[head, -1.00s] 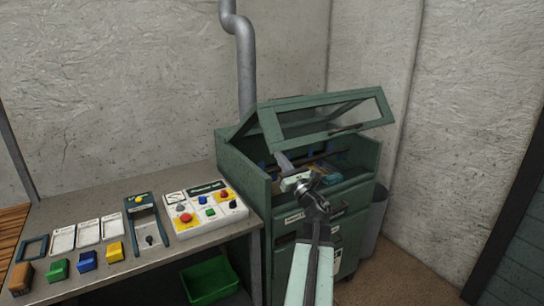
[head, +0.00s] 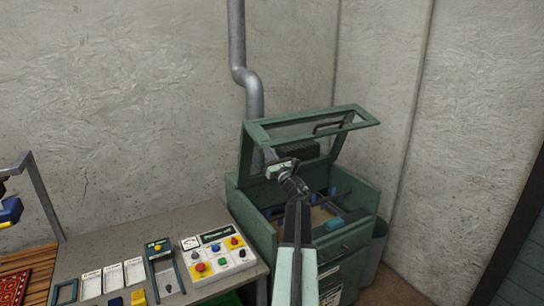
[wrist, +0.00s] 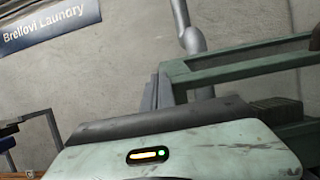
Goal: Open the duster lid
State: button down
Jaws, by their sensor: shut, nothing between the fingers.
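The duster is a green metal cabinet (head: 250,205) standing right of the bench. Its windowed lid (head: 257,133) is swung well up, with a dark handle (head: 330,127) near its far right edge. The cabinet's inside shows, with blue pieces and rails. My gripper (head: 280,166) is shut and empty, in front of the raised lid and above the opening; I cannot tell whether it touches the lid. In the wrist view the lid's green frame (wrist: 240,64) shows beyond my gripper body at upper right.
A bench (head: 120,250) at left holds a control panel (head: 217,256) with coloured buttons, white cards and a small dark-green tool (head: 161,268). A grey pipe (head: 240,50) runs down the wall behind the lid. A grey bin (head: 375,250) stands right of the cabinet.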

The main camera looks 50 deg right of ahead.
jog(key=w+r+p, duration=0.1)
jog(key=w+d+r, duration=0.1)
jog(key=shift+w+r+p, duration=0.35)
jog(key=shift+r+p, duration=0.05)
